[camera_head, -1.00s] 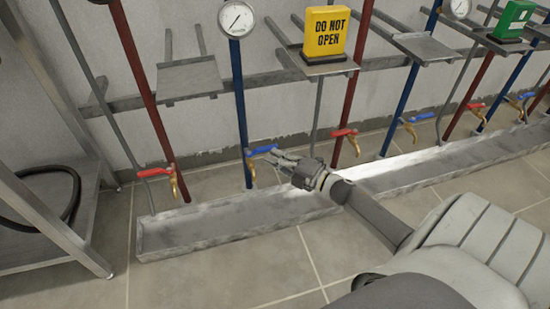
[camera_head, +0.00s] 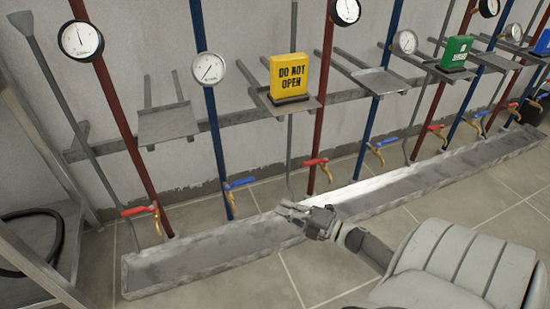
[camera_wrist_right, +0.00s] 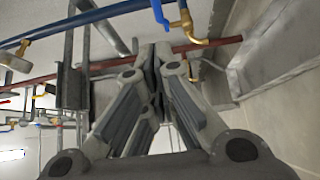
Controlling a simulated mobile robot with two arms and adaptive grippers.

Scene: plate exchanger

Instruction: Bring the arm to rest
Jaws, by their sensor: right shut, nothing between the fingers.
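My right gripper (camera_head: 292,209) is shut and empty in the head view, low in the middle, above the metal trough. It is apart from the valves behind it. In the right wrist view the fingers of my right gripper (camera_wrist_right: 152,55) are closed together, with pipes behind them. A valve with a blue handle (camera_head: 240,183) is to the left of the gripper, and one with a red handle (camera_head: 316,162) is behind it, slightly to its right. My left gripper does not show.
A long metal trough (camera_head: 180,268) runs along the wall under red and blue pipes. A yellow "DO NOT OPEN" sign (camera_head: 290,76) and a green sign (camera_head: 455,51) stand on wall brackets. A metal rack (camera_head: 35,205) is at the left. Tiled floor is bare in front.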

